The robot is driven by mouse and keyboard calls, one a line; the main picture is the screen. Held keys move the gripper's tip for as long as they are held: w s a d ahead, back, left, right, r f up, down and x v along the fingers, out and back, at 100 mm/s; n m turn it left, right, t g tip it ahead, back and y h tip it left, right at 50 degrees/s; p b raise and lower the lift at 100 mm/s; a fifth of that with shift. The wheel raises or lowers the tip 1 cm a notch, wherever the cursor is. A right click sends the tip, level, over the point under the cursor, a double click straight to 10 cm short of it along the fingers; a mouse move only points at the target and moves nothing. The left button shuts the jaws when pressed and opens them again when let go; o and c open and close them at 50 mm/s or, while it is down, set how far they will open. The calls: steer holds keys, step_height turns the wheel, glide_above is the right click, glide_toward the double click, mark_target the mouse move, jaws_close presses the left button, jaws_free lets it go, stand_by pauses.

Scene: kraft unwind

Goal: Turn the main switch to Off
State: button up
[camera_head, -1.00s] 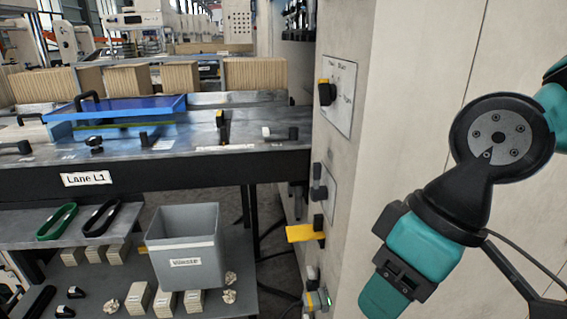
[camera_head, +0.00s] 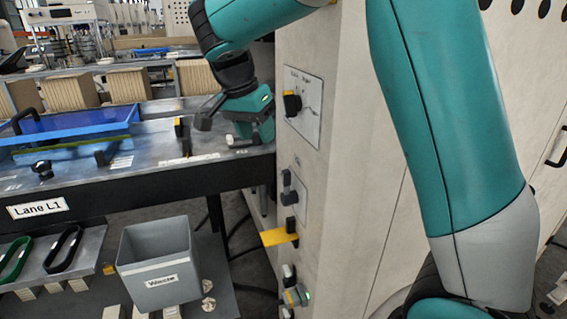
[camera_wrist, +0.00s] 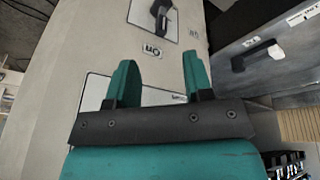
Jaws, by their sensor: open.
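A rotary switch with a dark grey knob (camera_head: 288,190) sits on a pale plate midway up the cabinet's narrow face. In the wrist view its knob (camera_wrist: 162,12) is at the top edge, with a small label that seems to read On beside it. I take it for the main switch, but cannot read its name. My gripper (camera_wrist: 157,68) is open and empty, its two teal fingers apart in front of the cabinet face. In the head view my gripper (camera_head: 258,128) is left of the cabinet, above the bench end. The knob is beyond the fingertips, apart from them.
Above is a black-and-yellow selector (camera_head: 292,104) on a white plate. The Lane L1 bench (camera_head: 130,190) adjoins the cabinet at left. A grey waste bin (camera_head: 158,262) stands on the lower shelf.

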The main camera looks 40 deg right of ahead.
mark_target(285, 171)
steer(key=w+d+m+g, duration=0.1)
steer(key=w+d+m, duration=0.2)
steer(key=m, duration=0.5)
steer(key=shift+h, duration=0.3)
steer(key=x, duration=1.6)
steer(key=shift+s+d+b, duration=0.2)
steer(key=shift+d+b, duration=0.05)
steer(key=shift+b, duration=0.15)
jaws_close()
